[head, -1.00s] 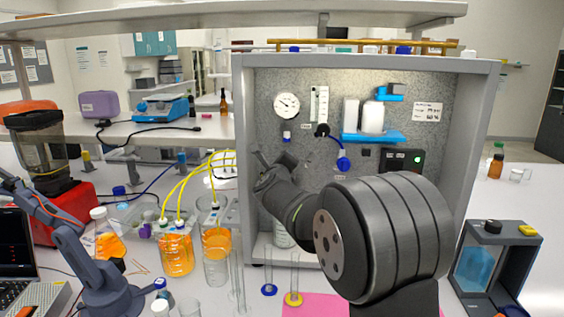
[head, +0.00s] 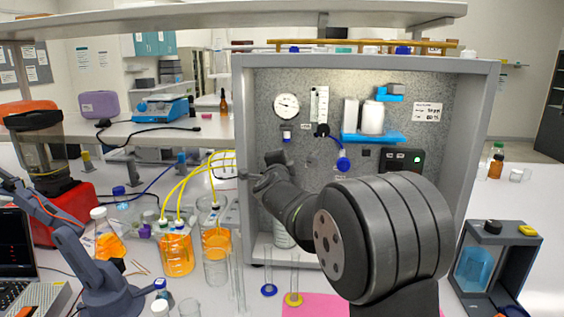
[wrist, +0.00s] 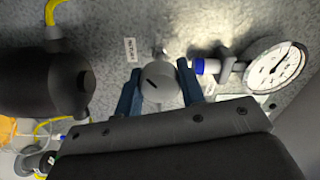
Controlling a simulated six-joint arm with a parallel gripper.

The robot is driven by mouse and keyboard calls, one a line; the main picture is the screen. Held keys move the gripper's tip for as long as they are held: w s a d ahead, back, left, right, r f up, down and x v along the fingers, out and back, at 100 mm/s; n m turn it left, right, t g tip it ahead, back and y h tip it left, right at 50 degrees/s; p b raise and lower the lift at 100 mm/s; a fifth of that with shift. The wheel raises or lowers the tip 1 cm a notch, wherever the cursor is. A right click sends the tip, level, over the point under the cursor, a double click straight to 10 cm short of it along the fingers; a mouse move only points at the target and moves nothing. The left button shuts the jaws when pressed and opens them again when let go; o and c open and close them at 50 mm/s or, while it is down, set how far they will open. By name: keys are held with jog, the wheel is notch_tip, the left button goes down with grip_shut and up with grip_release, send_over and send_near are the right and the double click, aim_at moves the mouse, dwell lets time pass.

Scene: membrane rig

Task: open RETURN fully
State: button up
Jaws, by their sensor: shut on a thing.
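A round grey knob (wrist: 161,84) with a dark line across its face shows in the wrist view. My gripper (wrist: 159,82) has its two blue fingers on either side of the knob and is shut on it. The dark line runs at a slant. A small white label (wrist: 130,49) sits on the panel beside the knob; its print is too small to read surely. In the head view my gripper (head: 254,174) is at the left side of the grey panel (head: 275,78), and my wrist hides the knob.
A pressure gauge (wrist: 276,65) and a blue-collared fitting (wrist: 205,66) are close to the right finger in the wrist view. Yellow tubes (head: 187,182) run to bottles of orange liquid (head: 176,254) left of the panel. Glass cylinders (head: 237,275) stand below my gripper.

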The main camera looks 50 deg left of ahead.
jog(key=n, duration=0.4)
jog(key=shift+n, duration=2.8)
jog(key=o, duration=1)
jog(key=v, duration=1.7)
jog(key=shift+s+d+r, duration=0.1)
jog(key=shift+s+r, duration=0.05)
